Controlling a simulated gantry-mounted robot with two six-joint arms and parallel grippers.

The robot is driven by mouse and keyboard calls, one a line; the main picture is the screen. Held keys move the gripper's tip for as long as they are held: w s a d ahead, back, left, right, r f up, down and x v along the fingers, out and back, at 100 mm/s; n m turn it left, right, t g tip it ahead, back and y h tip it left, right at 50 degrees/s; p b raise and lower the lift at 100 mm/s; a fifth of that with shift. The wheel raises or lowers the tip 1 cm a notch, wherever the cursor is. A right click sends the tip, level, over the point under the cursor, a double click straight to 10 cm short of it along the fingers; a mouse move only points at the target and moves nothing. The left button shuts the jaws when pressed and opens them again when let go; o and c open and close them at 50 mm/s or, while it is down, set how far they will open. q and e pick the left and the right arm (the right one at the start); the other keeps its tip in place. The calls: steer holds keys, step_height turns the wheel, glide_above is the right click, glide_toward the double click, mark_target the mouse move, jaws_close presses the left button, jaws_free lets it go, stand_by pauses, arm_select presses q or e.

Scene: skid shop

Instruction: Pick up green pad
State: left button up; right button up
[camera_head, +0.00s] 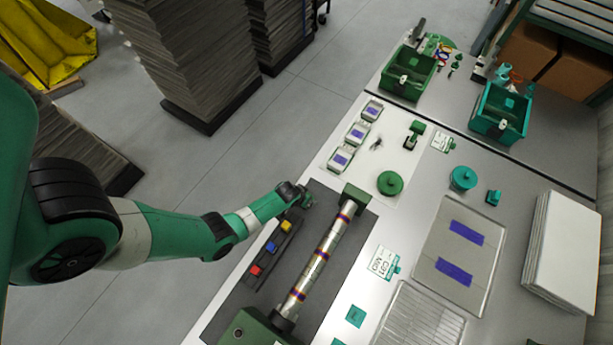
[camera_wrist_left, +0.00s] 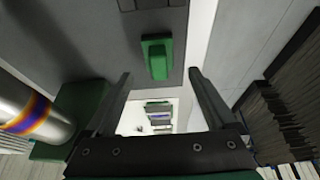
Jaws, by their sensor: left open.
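The green pad (camera_wrist_left: 157,58) shows in the left wrist view as a small green block on a dark grey surface. It lies ahead of and between my left gripper's two dark fingers, with no visible contact. My left gripper (camera_wrist_left: 160,82) is open and empty. In the head view my left gripper (camera_head: 306,197) is above the far end of a dark rack (camera_head: 262,262), near the metal roller (camera_head: 322,254). I cannot make out the green pad in the head view; the gripper and arm may hide it. My right gripper is not in view.
A red block (camera_head: 256,270), a blue block (camera_head: 270,247) and a yellow block (camera_head: 285,226) sit in the rack. The roller with its green end mounts stands close beside. White trays (camera_head: 372,110), a green round lid (camera_head: 390,183) and bins (camera_head: 408,73) lie farther along the bench.

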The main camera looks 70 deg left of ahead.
arm_select(q)
steer(key=b+x, duration=0.3)
steer(key=x, duration=0.2)
steer(key=shift+r, duration=0.1)
jaws_close()
steer(key=shift+r+p, duration=0.45)
steer(key=shift+r, duration=0.05)
step_height(320, 180, up, 3)
steer(key=shift+d+r+p, duration=0.1)
steer(key=shift+r+p, duration=0.05)
steer(key=shift+p, duration=1.05)
steer(key=s+d+r+p, duration=0.7)
steer(key=s+d+r, duration=0.1)
steer(key=s+d, duration=0.1)
steer(key=shift+d+r+p, duration=0.3)
steer(key=shift+d+r, duration=0.05)
steer(key=shift+d, duration=0.5)
